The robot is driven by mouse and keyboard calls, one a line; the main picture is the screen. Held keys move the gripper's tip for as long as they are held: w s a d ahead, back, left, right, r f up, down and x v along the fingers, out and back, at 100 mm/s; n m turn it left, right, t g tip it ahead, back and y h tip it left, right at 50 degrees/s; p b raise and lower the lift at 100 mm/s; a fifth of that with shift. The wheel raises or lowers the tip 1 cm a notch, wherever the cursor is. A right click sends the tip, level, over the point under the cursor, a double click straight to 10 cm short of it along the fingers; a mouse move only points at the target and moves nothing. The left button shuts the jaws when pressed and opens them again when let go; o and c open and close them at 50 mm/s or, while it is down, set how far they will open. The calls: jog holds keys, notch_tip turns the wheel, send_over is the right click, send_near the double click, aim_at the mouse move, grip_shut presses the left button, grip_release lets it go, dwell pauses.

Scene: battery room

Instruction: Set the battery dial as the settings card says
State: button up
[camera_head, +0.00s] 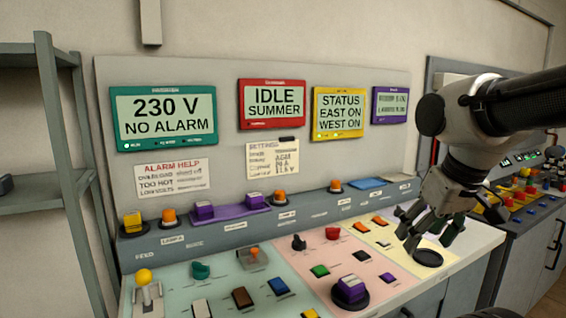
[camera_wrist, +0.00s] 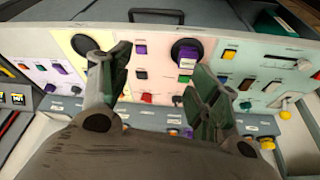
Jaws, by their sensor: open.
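The settings card (camera_head: 272,157) hangs on the back board; "AGM" seems readable on it, but the rest is too small to read surely. A large purple knob on a black round base (camera_head: 350,290) stands on the pink panel; it also shows in the wrist view (camera_wrist: 187,52). A black round piece (camera_head: 428,258) is on the yellow panel, below my gripper. I cannot read which control is the battery dial. My gripper (camera_head: 429,237) is open and empty above the yellow panel; its spread fingers show in the wrist view (camera_wrist: 160,62).
Displays read "230 V NO ALARM" (camera_head: 163,117), "IDLE SUMMER" (camera_head: 273,104) and "STATUS EAST ON WEST ON" (camera_head: 340,113). Several switches and buttons crowd the desk, including a yellow-knobbed lever (camera_head: 145,278). Grey shelves (camera_head: 40,205) stand left; another control desk (camera_head: 530,205) stands right.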

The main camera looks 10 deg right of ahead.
jog(key=g, duration=0.5)
send_over(299, 238)
jog(key=s+d, duration=0.2)
jog(key=s, duration=0.5)
jog(key=f, duration=1.2)
jog(key=shift+w+d+f, duration=0.15)
jog(key=shift+d+f, duration=0.05)
jog(key=w, duration=0.1)
jog(key=w+a+f+m, duration=0.1)
jog(key=w, duration=0.1)
jog(key=shift+a, duration=0.1)
jog(key=w, duration=0.1)
jog(key=w+r+m, duration=0.1)
jog(key=w+a+r+m, duration=0.1)
jog(key=w, duration=0.1)
jog(key=shift+r+t, duration=0.15)
jog(key=shift+t, duration=0.25)
jog(key=shift+m, duration=0.3)
notch_tip(299, 238, down, 8)
jog(key=shift+r, duration=0.1)
jog(key=c, duration=1)
